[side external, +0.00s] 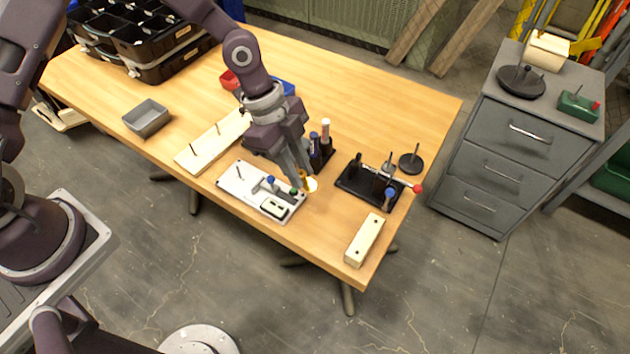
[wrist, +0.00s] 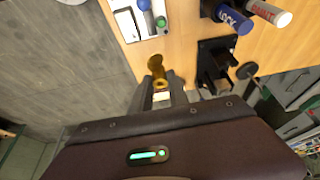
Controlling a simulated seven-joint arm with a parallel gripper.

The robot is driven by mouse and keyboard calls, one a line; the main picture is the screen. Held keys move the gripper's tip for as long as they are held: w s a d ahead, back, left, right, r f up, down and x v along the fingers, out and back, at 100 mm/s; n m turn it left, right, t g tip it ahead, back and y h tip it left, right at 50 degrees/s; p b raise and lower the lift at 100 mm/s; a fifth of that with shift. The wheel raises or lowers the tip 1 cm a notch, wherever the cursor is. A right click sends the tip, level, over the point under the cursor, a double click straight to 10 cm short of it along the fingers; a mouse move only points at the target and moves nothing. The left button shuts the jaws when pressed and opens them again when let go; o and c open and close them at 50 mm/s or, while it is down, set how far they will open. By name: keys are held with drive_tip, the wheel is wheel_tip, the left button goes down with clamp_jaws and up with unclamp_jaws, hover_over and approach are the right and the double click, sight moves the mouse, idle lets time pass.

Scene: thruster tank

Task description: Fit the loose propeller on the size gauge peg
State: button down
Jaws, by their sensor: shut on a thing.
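My gripper (side external: 305,181) is shut on a brass-yellow propeller (side external: 312,185), held near the right end of the white plate. In the wrist view the propeller (wrist: 157,75) sticks out beyond the fingertips (wrist: 160,92), its hub between them and partly hidden. The white plate (side external: 232,181) carries a thin upright peg (side external: 239,172), a blue knob (side external: 270,180) and a green knob (side external: 293,191). A pale board (side external: 205,146) behind it has thin upright pegs (side external: 217,130). I cannot tell which peg is the size gauge.
A black stand (side external: 352,184) with posts and a red-tipped rod is to the right. A drilled wooden block (side external: 364,240) lies near the front edge. A grey tray (side external: 147,118) sits at left.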

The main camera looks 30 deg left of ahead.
drive_tip(key=shift+m, duration=0.3)
drive_tip(key=a, duration=1)
drive_tip(key=s+a, duration=0.1)
drive_tip(key=a, duration=0.5)
drive_tip(key=shift+r, duration=0.4)
drive_tip(key=shift+s+a+f, duration=0.1)
drive_tip(key=shift+a+f, duration=0.05)
drive_tip(key=shift+f, duration=0.85)
drive_tip(key=shift+s+a+f, duration=0.1)
drive_tip(key=shift+a+f, duration=0.05)
drive_tip(key=shift+f, duration=0.85)
drive_tip(key=shift+f, duration=0.65)
drive_tip(key=shift+f, duration=0.25)
drive_tip(key=shift+f, duration=0.3)
drive_tip(key=shift+f, duration=0.35)
drive_tip(key=shift+f, duration=0.2)
drive_tip(key=shift+f, duration=0.4)
